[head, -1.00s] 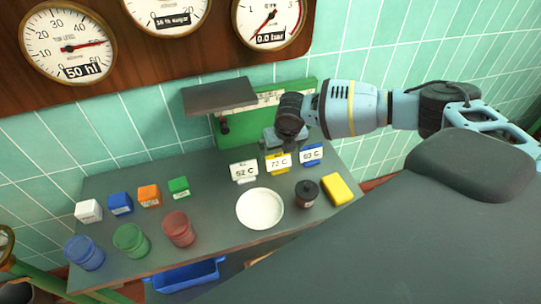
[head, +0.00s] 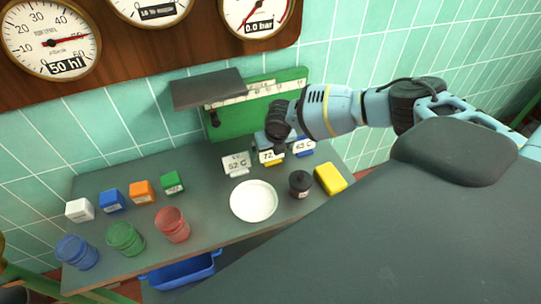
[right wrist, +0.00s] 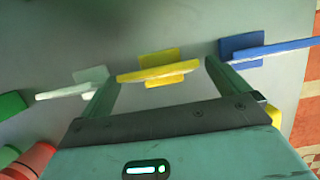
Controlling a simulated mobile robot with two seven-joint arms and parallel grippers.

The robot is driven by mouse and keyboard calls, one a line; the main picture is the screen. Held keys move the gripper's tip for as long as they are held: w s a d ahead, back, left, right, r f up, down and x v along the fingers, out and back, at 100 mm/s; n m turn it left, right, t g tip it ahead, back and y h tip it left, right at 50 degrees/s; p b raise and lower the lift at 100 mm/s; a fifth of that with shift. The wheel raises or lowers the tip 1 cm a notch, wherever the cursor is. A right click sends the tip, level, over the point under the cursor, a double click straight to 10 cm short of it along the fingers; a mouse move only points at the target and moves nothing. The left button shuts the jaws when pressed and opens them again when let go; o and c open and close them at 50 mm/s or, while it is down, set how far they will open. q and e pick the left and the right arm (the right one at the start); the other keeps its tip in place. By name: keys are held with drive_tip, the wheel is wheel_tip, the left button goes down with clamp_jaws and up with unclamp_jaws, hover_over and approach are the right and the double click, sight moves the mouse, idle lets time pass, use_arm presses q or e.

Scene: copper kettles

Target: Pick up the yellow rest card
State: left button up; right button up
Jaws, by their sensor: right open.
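The yellow rest card (head: 271,157), marked 72, stands on the grey bench between a white card (head: 236,163) and a blue card (head: 303,148). My right gripper (head: 273,147) is right above and behind it and hides part of it in the head view. In the right wrist view the yellow card (right wrist: 158,72) lies between the tips of the two open fingers of my right gripper (right wrist: 162,76). The left fingertip is close to the card's left end; I cannot tell whether it touches. My left gripper is not in view.
The white card (right wrist: 75,89) and blue card (right wrist: 270,48) flank the fingers closely. A white plate (head: 254,201), a dark lidded pot (head: 300,184) and a yellow block (head: 330,179) stand in front. Coloured boxes and jars fill the bench's left side. A dark shelf (head: 208,88) overhangs behind.

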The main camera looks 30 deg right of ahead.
sight(270, 162)
drive_tip(key=shift+f, duration=0.25)
drive_tip(key=shift+c, duration=0.4)
drive_tip(key=c, duration=0.9)
drive_tip(key=shift+c, duration=0.2)
drive_tip(key=shift+w+r, duration=0.1)
drive_tip(key=shift+r, duration=0.4)
drive_tip(key=r, duration=0.2)
drive_tip(key=a, duration=0.1)
drive_tip(key=shift+s+r, duration=0.35)
drive_tip(key=shift+r, duration=0.05)
drive_tip(key=s+a+r, duration=0.1)
drive_tip(key=s+a, duration=0.6)
drive_tip(key=a, duration=0.5)
drive_tip(key=shift+s+a+r+p, duration=0.15)
drive_tip(key=shift+s+a+p, duration=0.2)
drive_tip(key=shift+s+p, duration=0.1)
